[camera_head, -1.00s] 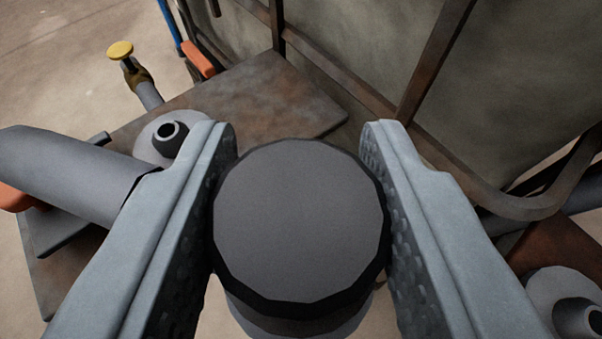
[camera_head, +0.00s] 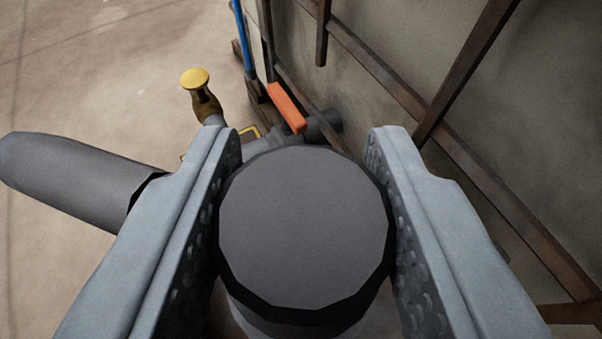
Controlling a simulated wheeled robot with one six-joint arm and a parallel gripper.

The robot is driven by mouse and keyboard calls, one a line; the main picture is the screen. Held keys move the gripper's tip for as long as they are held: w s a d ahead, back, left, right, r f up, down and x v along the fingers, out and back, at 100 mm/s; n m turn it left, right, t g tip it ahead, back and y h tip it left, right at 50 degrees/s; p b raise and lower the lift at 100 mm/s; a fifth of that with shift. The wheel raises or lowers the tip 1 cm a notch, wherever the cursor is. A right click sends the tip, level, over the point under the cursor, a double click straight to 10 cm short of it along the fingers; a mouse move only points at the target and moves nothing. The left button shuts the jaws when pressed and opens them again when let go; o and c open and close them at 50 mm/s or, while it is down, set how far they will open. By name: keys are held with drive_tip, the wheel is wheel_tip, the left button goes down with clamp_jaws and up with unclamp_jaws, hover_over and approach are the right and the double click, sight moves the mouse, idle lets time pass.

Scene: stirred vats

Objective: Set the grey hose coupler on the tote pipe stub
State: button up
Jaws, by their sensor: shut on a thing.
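My gripper (camera_head: 304,190) is shut on the grey hose coupler (camera_head: 303,228), one finger on each side of it. I see the coupler's flat, round, dark grey top face; a paler part shows below it and its underside is hidden. Beyond the coupler, a grey pipe stub (camera_head: 266,144) with an orange lever handle (camera_head: 287,108) comes out low from the tote (camera_head: 390,50). The coupler and left finger partly cover the stub's near end.
A thick grey cylinder (camera_head: 75,182) reaches left from beside my left finger. A yellow-capped brass fitting (camera_head: 199,90) stands left of the stub. A blue upright (camera_head: 243,38) and rusty cage bars (camera_head: 468,65) border the tote. The floor (camera_head: 90,65) at left is clear.

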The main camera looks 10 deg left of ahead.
drive_tip(key=shift+f, duration=2.1)
drive_tip(key=shift+f, duration=0.55)
drive_tip(key=o, duration=0.8)
drive_tip(key=shift+c, duration=0.2)
drive_tip(key=v, duration=1.1)
idle(0.5)
